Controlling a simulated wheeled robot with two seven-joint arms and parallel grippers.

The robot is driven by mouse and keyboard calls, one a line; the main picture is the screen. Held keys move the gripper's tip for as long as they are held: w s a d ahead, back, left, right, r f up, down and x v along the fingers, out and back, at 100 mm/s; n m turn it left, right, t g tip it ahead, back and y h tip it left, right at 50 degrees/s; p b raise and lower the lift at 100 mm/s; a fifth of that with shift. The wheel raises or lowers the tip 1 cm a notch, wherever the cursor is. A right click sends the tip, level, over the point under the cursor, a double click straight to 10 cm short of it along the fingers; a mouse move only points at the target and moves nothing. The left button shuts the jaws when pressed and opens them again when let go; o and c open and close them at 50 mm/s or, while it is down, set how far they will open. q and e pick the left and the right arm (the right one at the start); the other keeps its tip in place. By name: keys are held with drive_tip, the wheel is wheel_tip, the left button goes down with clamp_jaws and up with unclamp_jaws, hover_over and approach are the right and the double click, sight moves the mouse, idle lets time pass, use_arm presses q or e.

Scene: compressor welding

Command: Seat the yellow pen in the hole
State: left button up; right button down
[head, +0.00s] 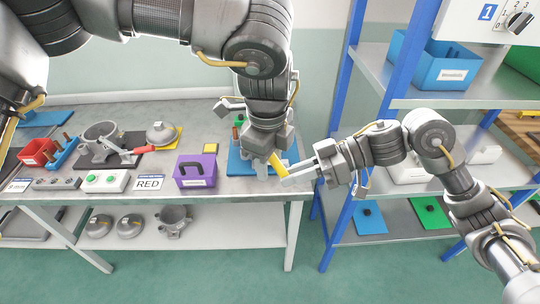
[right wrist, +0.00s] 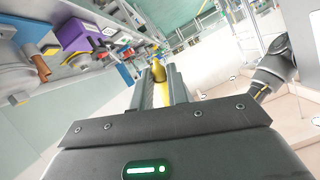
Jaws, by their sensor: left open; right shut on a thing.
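The yellow pen (head: 277,164) is at the right end of the workbench in the head view, tilted, between my two grippers. My right gripper (head: 296,176) comes in from the right and is shut on it. In the right wrist view the yellow pen (right wrist: 158,72) sticks out between the two fingers of the right gripper (right wrist: 160,88). My left gripper (head: 262,168) points down close beside the pen, over a blue board (head: 236,163); it is open. The left arm covers much of the board. I cannot make out the hole.
A purple box (head: 195,171), a RED sign (head: 149,184) and a green-button box (head: 105,181) stand left on the workbench. A clamp fixture (head: 103,145) is behind them. The blue-framed shelf (head: 345,180) stands close on the right, behind my right arm.

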use_arm(q)
drive_tip(key=c, duration=0.9)
clamp_jaws()
use_arm(e)
drive_tip(key=c, duration=1.3)
unclamp_jaws()
drive_tip(key=shift+d, duration=0.1)
drive_tip(key=v, duration=1.1)
drive_tip(key=shift+d+r, duration=0.2)
drive_tip(key=shift+d, duration=0.2)
